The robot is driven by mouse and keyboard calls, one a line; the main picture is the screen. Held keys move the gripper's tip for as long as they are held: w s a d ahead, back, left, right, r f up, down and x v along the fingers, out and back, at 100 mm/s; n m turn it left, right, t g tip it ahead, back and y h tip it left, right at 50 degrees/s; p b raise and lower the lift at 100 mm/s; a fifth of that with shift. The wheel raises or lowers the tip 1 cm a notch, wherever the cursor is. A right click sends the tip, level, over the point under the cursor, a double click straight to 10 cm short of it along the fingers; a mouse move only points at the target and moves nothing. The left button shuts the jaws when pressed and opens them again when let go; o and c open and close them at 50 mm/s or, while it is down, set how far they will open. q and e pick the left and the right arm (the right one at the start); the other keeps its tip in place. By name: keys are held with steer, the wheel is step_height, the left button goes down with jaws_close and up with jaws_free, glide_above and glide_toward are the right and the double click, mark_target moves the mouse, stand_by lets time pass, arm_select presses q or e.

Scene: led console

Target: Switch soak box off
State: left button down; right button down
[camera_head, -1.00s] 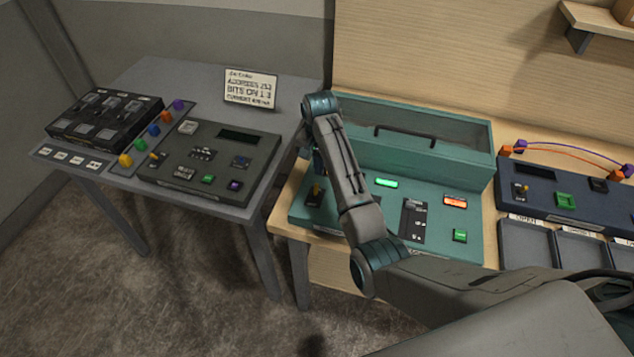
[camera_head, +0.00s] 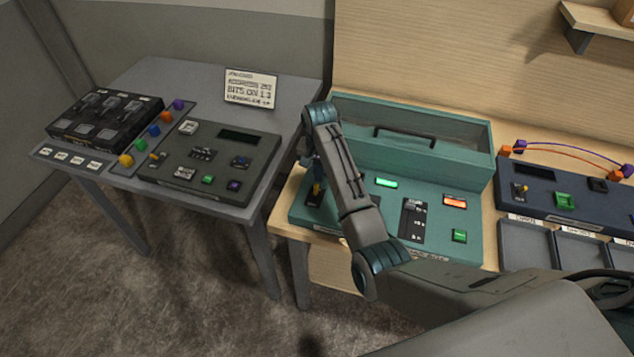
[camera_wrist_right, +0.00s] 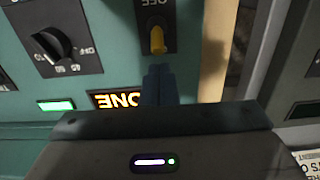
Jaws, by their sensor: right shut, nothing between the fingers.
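The soak box is probably the teal console (camera_head: 400,240) on the wooden table. Its yellow-tipped toggle lever (camera_head: 316,190) is at the front left, on a dark plate. In the right wrist view the lever (camera_wrist_right: 157,39) stands below an upside-down OFF label (camera_wrist_right: 156,4), its yellow tip away from the label. My right gripper (camera_head: 316,165) is shut and empty, just behind the lever. Its blue fingertips (camera_wrist_right: 158,78) are close to the yellow tip; I cannot tell whether they touch. My left gripper is not in view.
A black dial (camera_wrist_right: 52,46), a green lamp (camera_wrist_right: 57,105) and a lit orange display (camera_wrist_right: 118,100) are beside the toggle. A dark console (camera_head: 210,160) is on the grey table at left. A navy console (camera_head: 560,190) is at right. My right arm crosses the teal panel.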

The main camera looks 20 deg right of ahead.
mark_target(316, 189)
steer(key=shift+f, duration=0.2)
steer(key=shift+s+a, duration=0.2)
steer(key=shift+s, duration=0.05)
steer(key=shift+s+a, duration=0.55)
steer(key=shift+s, duration=0.3)
steer(key=shift+w+f, duration=0.1)
stand_by(0.5)
